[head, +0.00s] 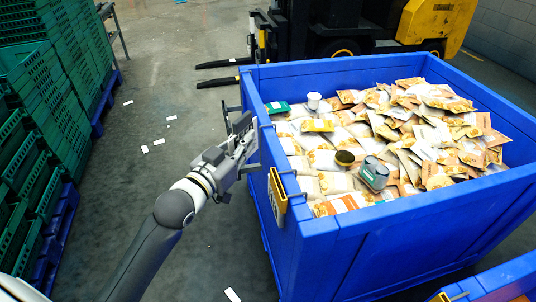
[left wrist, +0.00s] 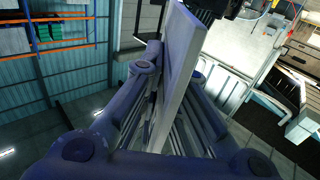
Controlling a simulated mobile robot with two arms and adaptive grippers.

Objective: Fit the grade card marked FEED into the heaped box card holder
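The heaped box (head: 345,235) is a large blue bin full of food packets, at the right in the head view. Its yellow-orange card holder (head: 277,196) hangs on the outside of the left wall, near the front corner. My left gripper (head: 246,136) is beside that wall, beyond and above the holder, apart from it. In the left wrist view, a pale flat card (left wrist: 178,80) stands nearly edge-on between the dark fingers, which appear shut on it. Its marking is not readable, and I cannot make the card out clearly in the head view. My right gripper is not in view.
Green crates (head: 45,100) are stacked on blue pallets at the left. A forklift (head: 350,25) stands behind the box. Another blue box (head: 495,285) is at the bottom right. White scraps (head: 145,149) lie on the otherwise clear floor between crates and box.

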